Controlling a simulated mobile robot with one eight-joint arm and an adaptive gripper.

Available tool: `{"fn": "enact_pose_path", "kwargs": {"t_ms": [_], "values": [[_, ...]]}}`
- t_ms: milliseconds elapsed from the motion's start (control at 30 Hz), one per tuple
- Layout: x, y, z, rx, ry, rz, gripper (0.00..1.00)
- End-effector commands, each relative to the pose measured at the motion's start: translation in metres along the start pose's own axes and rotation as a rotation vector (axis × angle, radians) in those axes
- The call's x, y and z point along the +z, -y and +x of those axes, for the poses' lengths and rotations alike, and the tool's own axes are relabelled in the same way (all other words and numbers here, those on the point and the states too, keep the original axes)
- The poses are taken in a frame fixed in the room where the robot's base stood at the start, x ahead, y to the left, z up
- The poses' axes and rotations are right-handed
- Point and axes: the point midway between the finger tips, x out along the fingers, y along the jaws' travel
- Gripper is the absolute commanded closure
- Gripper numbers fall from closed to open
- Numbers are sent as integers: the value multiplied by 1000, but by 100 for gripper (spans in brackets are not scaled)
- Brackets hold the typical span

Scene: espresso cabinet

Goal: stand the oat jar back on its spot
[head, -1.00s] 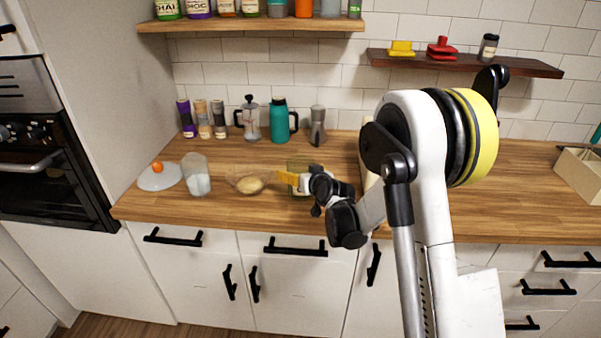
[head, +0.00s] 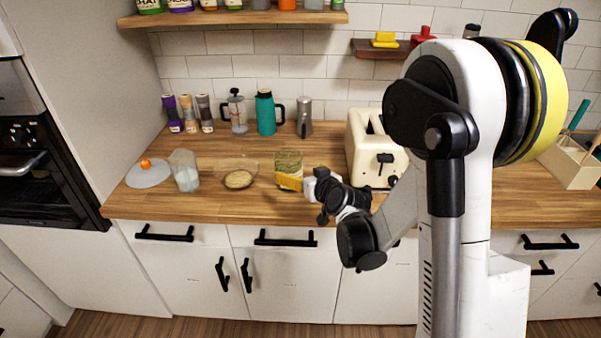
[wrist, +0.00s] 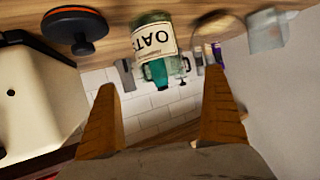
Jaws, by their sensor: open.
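The oat jar (head: 289,162) is a clear glass jar standing upright on the wooden counter between the bowl and the toaster. In the wrist view, which is upside down, its "OATS" label (wrist: 153,38) faces me. My gripper (head: 300,178) is in front of the jar, low over the counter. In the wrist view my gripper (wrist: 159,84) has its two orange fingers wide apart, with nothing between them. The jar is ahead beyond the fingertips and looks clear of both. The jar's intended spot is not marked in any view.
A cream toaster (head: 372,150) is to the right. A lid with an orange knob (head: 148,174) lies far left. A teal flask (head: 266,115) stands behind.

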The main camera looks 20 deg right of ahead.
Motion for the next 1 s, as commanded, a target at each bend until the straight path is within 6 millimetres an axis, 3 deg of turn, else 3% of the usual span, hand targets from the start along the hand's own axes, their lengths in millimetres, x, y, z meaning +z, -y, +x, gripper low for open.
{"fn": "enact_pose_path", "kwargs": {"t_ms": [167, 300, 467, 700, 800, 1000], "values": [[-13, 12, -26, -13, 50, -2, 1], [-26, 31, -71, -24, 148, -5, 1], [-25, 48, -136, -14, 275, -3, 1], [5, 57, -240, 47, 456, 4, 1], [21, 56, -274, 80, 512, 7, 1], [42, 52, -311, 125, 573, 12, 1]]}}
